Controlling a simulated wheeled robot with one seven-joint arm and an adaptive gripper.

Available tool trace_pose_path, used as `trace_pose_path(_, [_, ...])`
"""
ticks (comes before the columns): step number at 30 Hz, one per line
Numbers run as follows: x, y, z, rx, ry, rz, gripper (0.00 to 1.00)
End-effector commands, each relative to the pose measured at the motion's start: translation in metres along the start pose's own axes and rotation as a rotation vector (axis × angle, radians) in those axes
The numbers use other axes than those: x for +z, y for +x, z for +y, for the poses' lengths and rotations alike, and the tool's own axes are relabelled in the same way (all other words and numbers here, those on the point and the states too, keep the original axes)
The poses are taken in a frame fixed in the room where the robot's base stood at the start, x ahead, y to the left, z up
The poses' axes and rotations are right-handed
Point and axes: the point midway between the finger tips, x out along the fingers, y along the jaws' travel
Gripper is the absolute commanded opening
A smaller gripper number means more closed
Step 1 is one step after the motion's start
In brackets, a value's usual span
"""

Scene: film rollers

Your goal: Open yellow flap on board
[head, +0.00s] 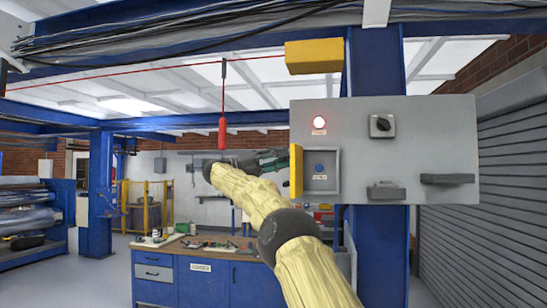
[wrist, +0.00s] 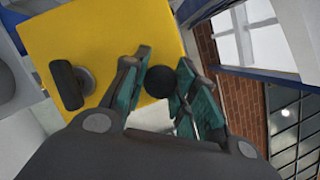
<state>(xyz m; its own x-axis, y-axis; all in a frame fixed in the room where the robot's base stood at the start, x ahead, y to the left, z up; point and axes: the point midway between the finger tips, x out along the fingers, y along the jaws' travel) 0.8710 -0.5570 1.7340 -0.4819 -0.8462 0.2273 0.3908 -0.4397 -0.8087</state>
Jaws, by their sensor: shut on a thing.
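The yellow flap (head: 296,172) on the grey board (head: 440,135) stands out from the board, seen nearly edge-on in the head view. The recess (head: 333,172) beside it is uncovered and shows a blue button (head: 319,168). In the wrist view the flap's yellow face (wrist: 115,35) fills the upper left, with a dark latch-like piece (wrist: 68,85) on it. My gripper (head: 284,160) is at the flap's left side. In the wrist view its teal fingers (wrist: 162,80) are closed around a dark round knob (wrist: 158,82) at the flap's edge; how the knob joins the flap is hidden.
A red pendant (head: 222,133) hangs left of the flap. A blue workbench (head: 205,280) stands below; a blue column (head: 376,70) is behind the board.

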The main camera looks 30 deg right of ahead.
Motion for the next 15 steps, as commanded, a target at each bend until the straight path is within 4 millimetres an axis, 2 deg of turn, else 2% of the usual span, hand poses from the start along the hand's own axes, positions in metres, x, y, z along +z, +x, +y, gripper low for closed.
trace_pose_path(10, [0.0011,0.0028,-0.0019,0.000,0.003,0.002,0.00])
trace_pose_path(11, [0.0011,0.0027,-0.0019,0.000,0.003,0.002,0.33])
trace_pose_path(14, [0.0012,0.0011,-0.0018,0.001,0.002,0.001,0.50])
trace_pose_path(15, [0.0011,0.0006,-0.0017,0.001,0.002,0.001,0.50])
